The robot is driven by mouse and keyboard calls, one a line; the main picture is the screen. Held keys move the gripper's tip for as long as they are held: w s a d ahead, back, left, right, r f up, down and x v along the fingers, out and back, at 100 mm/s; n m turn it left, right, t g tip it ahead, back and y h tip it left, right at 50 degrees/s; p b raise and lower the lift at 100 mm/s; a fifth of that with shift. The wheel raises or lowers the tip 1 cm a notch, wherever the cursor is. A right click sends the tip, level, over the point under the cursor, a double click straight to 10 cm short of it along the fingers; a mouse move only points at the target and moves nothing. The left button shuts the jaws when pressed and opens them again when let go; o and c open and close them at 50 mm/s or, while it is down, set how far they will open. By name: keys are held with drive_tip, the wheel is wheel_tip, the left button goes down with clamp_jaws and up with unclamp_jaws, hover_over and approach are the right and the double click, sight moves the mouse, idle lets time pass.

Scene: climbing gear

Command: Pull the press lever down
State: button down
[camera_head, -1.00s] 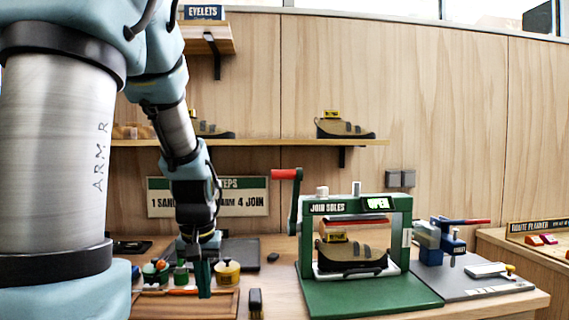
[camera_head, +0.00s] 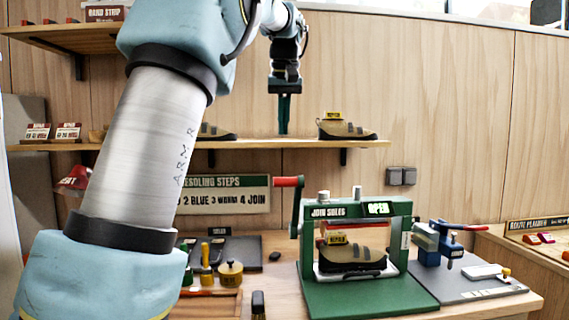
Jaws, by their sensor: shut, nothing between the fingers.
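The green press (camera_head: 307,272) stands on the bench, with signs reading "JOIN SOLES" and "OPEN" on its top beam. Its lever (camera_head: 296,205) is on the left side of the frame, with a red handle (camera_head: 288,181) at the upper end pointing left. A climbing shoe (camera_head: 350,254) with a yellow tag sits inside the press under a red bar. My gripper (camera_head: 284,131) is shut and empty, pointing down. It appears above the red handle in the picture, in front of the shelf, apart from the lever.
A wall shelf (camera_head: 262,144) holding shoes runs behind my gripper. A blue clamp tool (camera_head: 440,239) stands right of the press. Jars (camera_head: 229,273), a tray (camera_head: 222,302) and a dark brush (camera_head: 258,303) lie left of it. The air just above the press looks clear.

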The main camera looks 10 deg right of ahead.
drive_tip(key=shift+d+r, duration=0.15)
drive_tip(key=shift+r, duration=0.1)
wheel_tip(320, 180, down, 12)
drive_tip(key=p, duration=0.2)
drive_tip(key=shift+r+p, duration=0.15)
drive_tip(key=shift+p, duration=0.15)
idle(0.3)
idle(0.3)
